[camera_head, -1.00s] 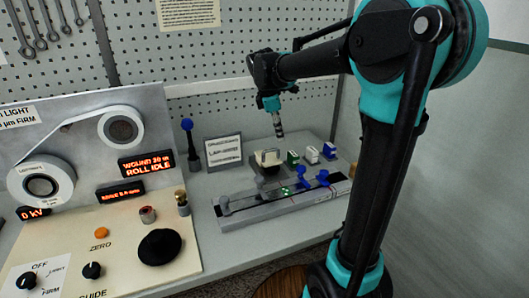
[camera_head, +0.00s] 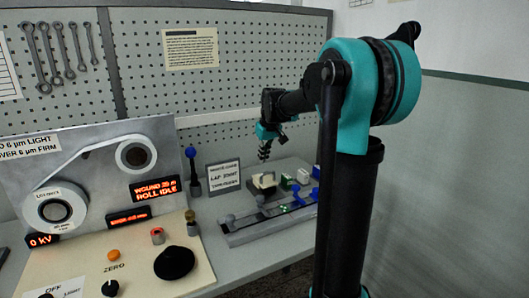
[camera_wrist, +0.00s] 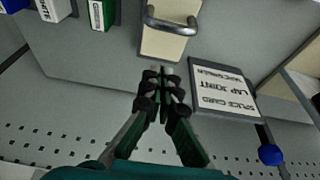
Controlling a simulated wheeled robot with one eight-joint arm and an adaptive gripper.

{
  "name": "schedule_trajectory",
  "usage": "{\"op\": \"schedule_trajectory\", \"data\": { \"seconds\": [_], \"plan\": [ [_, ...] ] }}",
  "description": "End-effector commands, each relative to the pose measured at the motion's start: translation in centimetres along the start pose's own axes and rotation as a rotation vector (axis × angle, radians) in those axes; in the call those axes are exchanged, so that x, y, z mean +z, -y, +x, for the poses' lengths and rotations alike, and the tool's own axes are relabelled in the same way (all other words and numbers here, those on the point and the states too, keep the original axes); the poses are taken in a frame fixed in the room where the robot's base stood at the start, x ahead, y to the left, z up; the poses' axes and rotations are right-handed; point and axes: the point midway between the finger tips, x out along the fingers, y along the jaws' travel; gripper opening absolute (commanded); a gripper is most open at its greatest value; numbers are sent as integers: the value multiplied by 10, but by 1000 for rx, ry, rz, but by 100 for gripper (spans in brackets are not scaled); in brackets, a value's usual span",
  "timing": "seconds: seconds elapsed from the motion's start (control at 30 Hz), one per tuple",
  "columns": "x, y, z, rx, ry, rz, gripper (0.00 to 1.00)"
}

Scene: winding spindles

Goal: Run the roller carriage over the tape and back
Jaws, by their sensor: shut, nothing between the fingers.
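The splicing track (camera_head: 275,226) is a long grey bar on the bench, with blue-handled clamps (camera_head: 299,197), grey knobs and small green lights. I cannot tell which part of it is the roller carriage, and the tape is too small to make out. A cream block (camera_head: 264,181) with a metal handle stands behind the track; it also shows in the wrist view (camera_wrist: 165,44), with its handle across it. My gripper (camera_head: 264,155) is shut and empty, pointing down above and behind this block. In the wrist view my closed fingertips (camera_wrist: 162,73) appear just beside the block's edge.
A splice card (camera_head: 223,177) and a blue-knobbed lever (camera_head: 193,170) stand left of the block. Green, white and blue small blocks (camera_head: 302,176) stand to its right. The winding panel (camera_head: 90,160) fills the left. A pegboard (camera_head: 245,70) closes the back.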

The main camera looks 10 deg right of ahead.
Motion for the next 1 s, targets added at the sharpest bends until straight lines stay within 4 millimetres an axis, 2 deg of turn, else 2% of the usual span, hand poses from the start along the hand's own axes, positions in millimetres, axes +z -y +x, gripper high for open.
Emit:
{"op": "schedule_trajectory", "data": {
  "seconds": [0.1,0.27,0.6,1.0],
  "plan": [
    [0,0,22,0,0,-1,0],
    [0,0,47,0,0,-2,0],
    [31,0,29,1,1,0,0],
    [35,0,26,0,1,-1,0]
  ]
}}
